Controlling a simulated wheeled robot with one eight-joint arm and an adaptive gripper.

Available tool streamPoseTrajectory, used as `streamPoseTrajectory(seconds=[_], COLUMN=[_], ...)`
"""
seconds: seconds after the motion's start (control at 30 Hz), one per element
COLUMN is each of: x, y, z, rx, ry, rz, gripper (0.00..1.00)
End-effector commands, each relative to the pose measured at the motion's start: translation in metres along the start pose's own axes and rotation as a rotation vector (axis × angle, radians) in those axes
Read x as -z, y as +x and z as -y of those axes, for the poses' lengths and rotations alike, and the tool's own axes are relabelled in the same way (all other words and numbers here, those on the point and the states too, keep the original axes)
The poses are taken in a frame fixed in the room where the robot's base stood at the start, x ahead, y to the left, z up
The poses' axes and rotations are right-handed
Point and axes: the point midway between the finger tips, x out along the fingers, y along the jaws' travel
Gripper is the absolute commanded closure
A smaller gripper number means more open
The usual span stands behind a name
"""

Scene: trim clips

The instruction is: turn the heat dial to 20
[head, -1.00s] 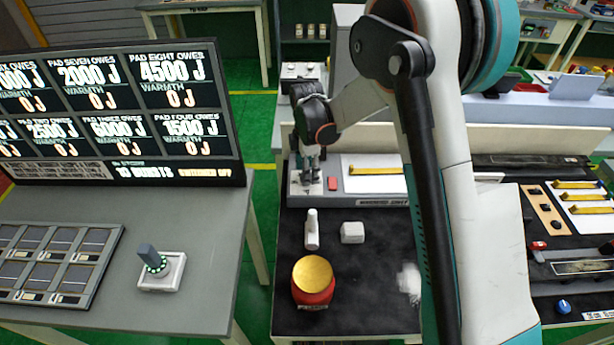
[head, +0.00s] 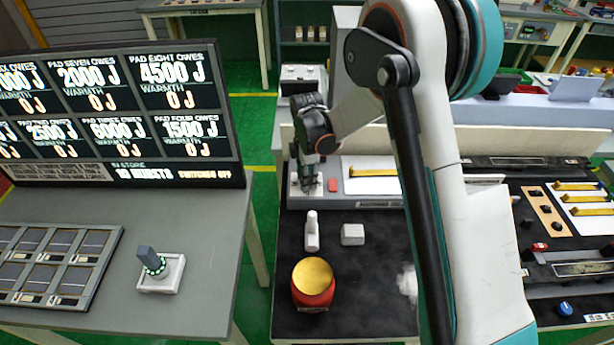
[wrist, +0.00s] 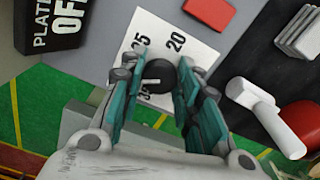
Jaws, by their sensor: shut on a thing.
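The heat dial (wrist: 158,74) is a round black knob with a white pointer line, on a white plate (wrist: 205,52) marked 20 and what looks like 35. A third mark below the knob is partly covered. The pointer line lies toward the left in the wrist view, away from the 20. My gripper (wrist: 163,66) has its teal fingers on both sides of the knob and is shut on it. In the head view my gripper (head: 307,188) is down at the left end of the grey panel (head: 340,201), and it hides the dial there.
A red block (head: 333,185) sits right of the dial. A black sign (wrist: 52,22) is near the gripper.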

Motion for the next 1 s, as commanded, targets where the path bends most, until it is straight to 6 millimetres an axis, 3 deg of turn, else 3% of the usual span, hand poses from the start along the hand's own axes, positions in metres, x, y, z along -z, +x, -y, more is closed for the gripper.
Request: streamPoseTrajectory(seconds=[0.37, 1.0], x=[-0.0001, 0.0005], y=[0.0012, 0.0011], z=[0.0001, 0.0009], rx=[-0.001, -0.001], ry=[0.156, 0.75], rz=[0.0, 0.0], gripper=[0.94, 0.94])
